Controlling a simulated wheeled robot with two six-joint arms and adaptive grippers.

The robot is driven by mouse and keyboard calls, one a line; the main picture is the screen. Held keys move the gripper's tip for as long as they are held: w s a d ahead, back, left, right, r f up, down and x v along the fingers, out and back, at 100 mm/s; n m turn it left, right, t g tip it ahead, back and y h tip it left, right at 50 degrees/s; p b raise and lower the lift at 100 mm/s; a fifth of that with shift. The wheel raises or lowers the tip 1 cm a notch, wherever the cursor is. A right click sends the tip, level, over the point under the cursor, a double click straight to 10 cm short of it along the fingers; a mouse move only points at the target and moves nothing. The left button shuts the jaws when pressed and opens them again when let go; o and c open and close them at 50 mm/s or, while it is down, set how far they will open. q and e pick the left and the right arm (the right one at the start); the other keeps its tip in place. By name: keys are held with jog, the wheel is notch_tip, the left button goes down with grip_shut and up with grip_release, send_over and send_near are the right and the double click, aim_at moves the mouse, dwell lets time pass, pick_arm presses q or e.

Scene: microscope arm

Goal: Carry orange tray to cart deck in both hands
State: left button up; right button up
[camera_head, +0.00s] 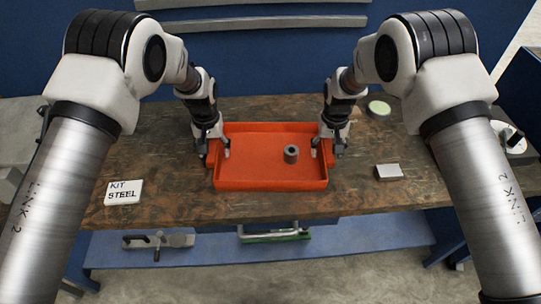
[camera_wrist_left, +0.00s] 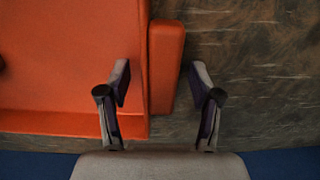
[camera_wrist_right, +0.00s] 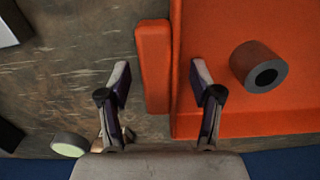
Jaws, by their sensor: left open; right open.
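The orange tray (camera_head: 255,180) sits on the wooden workbench, with a grey hollow cylinder (camera_head: 291,153) standing inside it, right of the middle. The cylinder also shows in the right wrist view (camera_wrist_right: 258,67). My left gripper (camera_head: 214,150) is open at the tray's left side. In the left wrist view its fingers (camera_wrist_left: 158,85) stand on either side of the tray's side handle (camera_wrist_left: 166,65). My right gripper (camera_head: 326,150) is open at the tray's right side. In the right wrist view its fingers (camera_wrist_right: 158,85) straddle the other handle (camera_wrist_right: 153,60). The cart deck cannot be made out.
A white "KIT STEEL" card (camera_head: 123,192) lies left of the tray on the workbench (camera_head: 180,195). A small grey block (camera_head: 389,171) and a pale green-topped round object (camera_head: 378,108) lie to the right. A blue lower shelf (camera_head: 350,238) holds tools.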

pick_arm(q)
jog(key=shift+s, duration=0.1)
pick_arm(e)
jog(key=shift+s, duration=0.1)
pick_arm(q)
jog(key=shift+c, duration=0.3)
pick_arm(e)
jog(key=shift+c, duration=0.3)
pick_arm(q)
grip_shut()
pick_arm(e)
grip_shut()
pick_arm(q)
jog(key=shift+r, duration=0.1)
pick_arm(e)
jog(key=shift+r, duration=0.1)
